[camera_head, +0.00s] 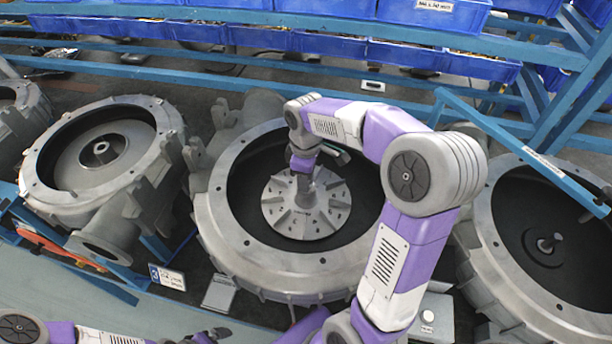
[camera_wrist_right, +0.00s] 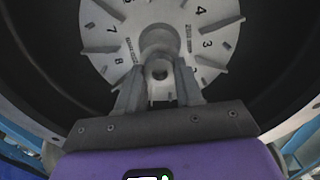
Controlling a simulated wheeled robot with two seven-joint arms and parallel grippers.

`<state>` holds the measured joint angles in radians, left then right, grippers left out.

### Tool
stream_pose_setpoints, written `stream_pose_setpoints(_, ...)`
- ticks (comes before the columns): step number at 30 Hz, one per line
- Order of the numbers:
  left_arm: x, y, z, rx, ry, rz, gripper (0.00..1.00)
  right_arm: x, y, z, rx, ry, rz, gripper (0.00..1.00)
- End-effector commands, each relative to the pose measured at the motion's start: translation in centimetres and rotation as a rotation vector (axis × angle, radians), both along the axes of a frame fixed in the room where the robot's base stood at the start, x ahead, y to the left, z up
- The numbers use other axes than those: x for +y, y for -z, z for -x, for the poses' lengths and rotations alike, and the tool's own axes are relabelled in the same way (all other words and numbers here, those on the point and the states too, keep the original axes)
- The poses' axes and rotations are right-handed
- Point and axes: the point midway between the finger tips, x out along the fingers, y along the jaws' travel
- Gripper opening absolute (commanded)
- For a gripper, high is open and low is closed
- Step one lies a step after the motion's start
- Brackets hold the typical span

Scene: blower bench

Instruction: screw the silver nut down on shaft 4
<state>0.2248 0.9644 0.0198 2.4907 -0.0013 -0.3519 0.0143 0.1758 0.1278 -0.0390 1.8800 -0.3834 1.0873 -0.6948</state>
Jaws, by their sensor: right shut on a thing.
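A light grey impeller disk (camera_head: 325,215) with radial vanes lies in the round opening of the middle housing. Its numbered vanes and central hub also show in the right wrist view (camera_wrist_right: 105,35). My right gripper (camera_head: 303,163) reaches down over the hub. In the right wrist view its two fingers (camera_wrist_right: 159,82) are closed on a small round grey piece with a dark hole, which looks like the silver nut (camera_wrist_right: 159,70). The nut sits at the hub; its seating on the shaft is unclear. My left gripper (camera_head: 212,334) is at the bottom edge, partly cut off, its fingers unclear.
The middle housing's thick rim (camera_head: 225,235) surrounds the disk. A left housing (camera_head: 45,165) and a right housing (camera_head: 480,240) with a shaft stub flank it. Blue bins (camera_head: 325,45) and blue rails stand behind. A label plate (camera_head: 167,277) marked 3 is at front left.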

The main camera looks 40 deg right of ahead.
Motion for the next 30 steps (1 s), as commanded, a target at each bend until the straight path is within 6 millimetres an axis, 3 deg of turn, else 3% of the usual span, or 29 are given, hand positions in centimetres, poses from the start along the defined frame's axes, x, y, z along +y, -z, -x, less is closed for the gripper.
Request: stream_pose_setpoints(30,0.0,-0.01,0.0,0.0,0.0,0.0,1.0,0.27,0.1,0.08,0.007,1.412,-0.002,0.0)
